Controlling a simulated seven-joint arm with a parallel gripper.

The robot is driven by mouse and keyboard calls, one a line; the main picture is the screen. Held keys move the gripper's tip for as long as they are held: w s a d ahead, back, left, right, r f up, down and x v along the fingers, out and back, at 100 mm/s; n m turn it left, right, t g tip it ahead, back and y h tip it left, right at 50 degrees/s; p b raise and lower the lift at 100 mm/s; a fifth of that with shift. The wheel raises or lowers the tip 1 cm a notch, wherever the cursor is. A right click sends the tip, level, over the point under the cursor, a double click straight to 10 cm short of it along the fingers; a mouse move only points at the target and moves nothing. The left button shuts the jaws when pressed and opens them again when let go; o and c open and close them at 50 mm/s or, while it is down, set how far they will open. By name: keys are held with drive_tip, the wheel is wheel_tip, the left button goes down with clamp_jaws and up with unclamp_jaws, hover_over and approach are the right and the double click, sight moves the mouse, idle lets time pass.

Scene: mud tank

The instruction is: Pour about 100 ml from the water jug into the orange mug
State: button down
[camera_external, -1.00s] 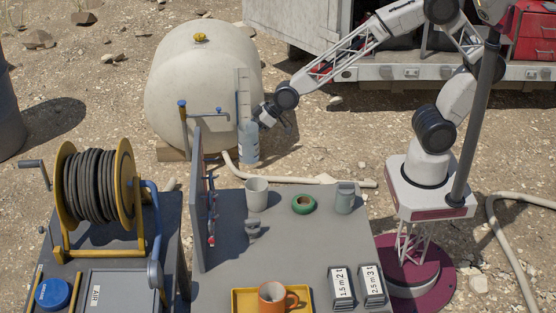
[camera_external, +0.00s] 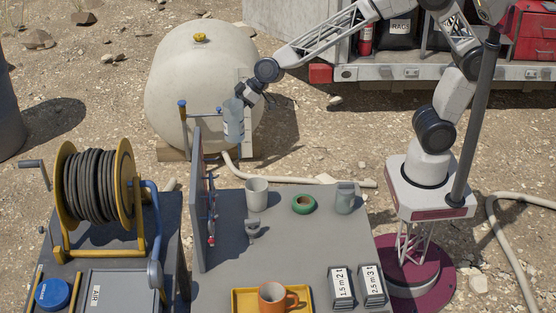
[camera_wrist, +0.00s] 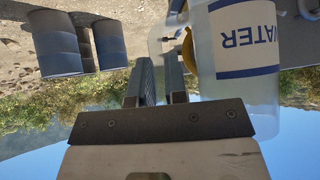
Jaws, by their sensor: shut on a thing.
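The water jug (camera_external: 233,121) is a translucent bluish container held in the air in front of the white tank. In the wrist view the jug (camera_wrist: 241,90) shows a white label reading WATER. My gripper (camera_external: 246,97) is shut on the jug from its right side. The jug looks near upright, with a slight tilt at most. The orange mug (camera_external: 272,298) stands on a yellow tray (camera_external: 241,302) at the table's front edge, well below and in front of the jug. Its handle points right. The liquid level in the jug cannot be made out.
A hose reel (camera_external: 95,190) is farther left.

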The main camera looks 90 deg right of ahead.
drive_tip(key=w+r+n+y, duration=0.1)
drive_tip(key=w+r, duration=0.5)
drive_tip(key=r, duration=0.5)
drive_tip(key=w+a+r+n+g+y, duration=0.1)
drive_tip(key=w+a+r+n+y, duration=0.2)
drive_tip(key=a, duration=0.6)
drive_tip(key=w+a+r+n+g, duration=0.1)
drive_tip(key=w+a+r+n, duration=0.1)
drive_tip(key=w+a+r, duration=0.5)
drive_tip(key=s+a+f+n+g+y, duration=0.15)
drive_tip(key=a+f, duration=0.25)
drive_tip(key=a, duration=0.9)
drive_tip(key=s+a+f+n+g+y, duration=0.1)
drive_tip(key=a+f+n, duration=0.2)
drive_tip(key=a, duration=1)
drive_tip(key=s+a+f+n+g, duration=0.2)
drive_tip(key=s+a+f, duration=0.1)
drive_tip(key=a+f, duration=0.7)
drive_tip(key=shift+a+f, duration=0.2)
drive_tip(key=shift+a, duration=1.95)
drive_tip(key=shift+s+f+t, duration=0.1)
drive_tip(key=shift+t, duration=0.15)
